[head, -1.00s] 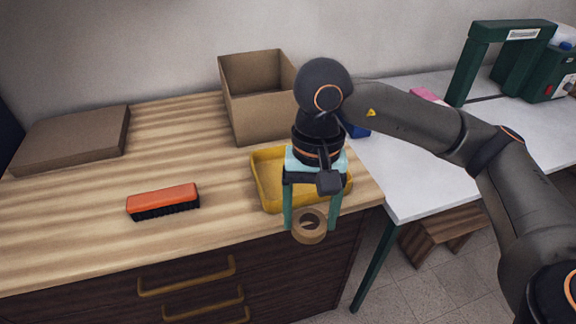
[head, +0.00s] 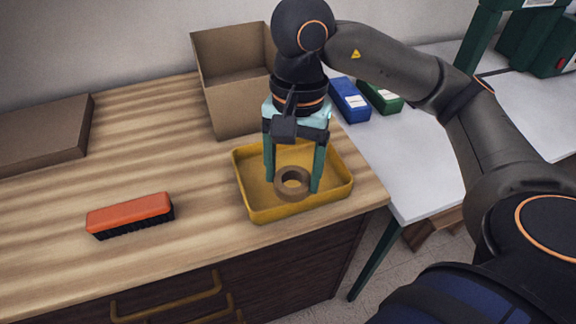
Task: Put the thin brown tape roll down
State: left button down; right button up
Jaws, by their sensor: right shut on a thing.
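The thin brown tape roll (head: 281,190) is between the green fingers of my right gripper (head: 293,186), which is shut on it. Roll and fingertips show within the outline of the yellow tray (head: 278,212) near the counter's right front corner. I cannot tell whether the roll touches the tray floor. The rest of the tray looks empty. My left gripper is not in view.
An open cardboard box (head: 238,104) stands just behind the tray. An orange brush (head: 131,214) and a flat brown box (head: 40,136) lie to the left on the wooden counter (head: 185,245). Blue (head: 350,100) and green (head: 380,96) boxes sit on the white table (head: 400,180).

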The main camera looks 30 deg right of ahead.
jog(key=w+d+f, duration=0.1)
jog(key=w+f, duration=0.1)
jog(key=w+d+f, duration=0.2)
jog(key=w, duration=0.1)
jog(key=w+d+f, duration=0.2)
jog(key=w+f, duration=0.1)
jog(key=shift+w+d+f+p, duration=0.1)
jog(key=shift+w+d+p, duration=0.1)
jog(key=shift+p, duration=0.15)
jog(key=shift+w+d+f, duration=0.25)
jog(key=shift+w+f, duration=0.25)
jog(key=shift+f, duration=0.15)
jog(key=shift+w+d+f+p, duration=0.15)
jog(key=shift+f+p, duration=0.15)
jog(key=shift+f, duration=1.4)
jog(key=shift+f, duration=0.2)
jog(key=o, duration=1.3)
jog(key=r, duration=0.8)
jog(key=w+d+r, duration=0.1)
jog(key=r, duration=0.3)
jog(key=shift+r, duration=0.2)
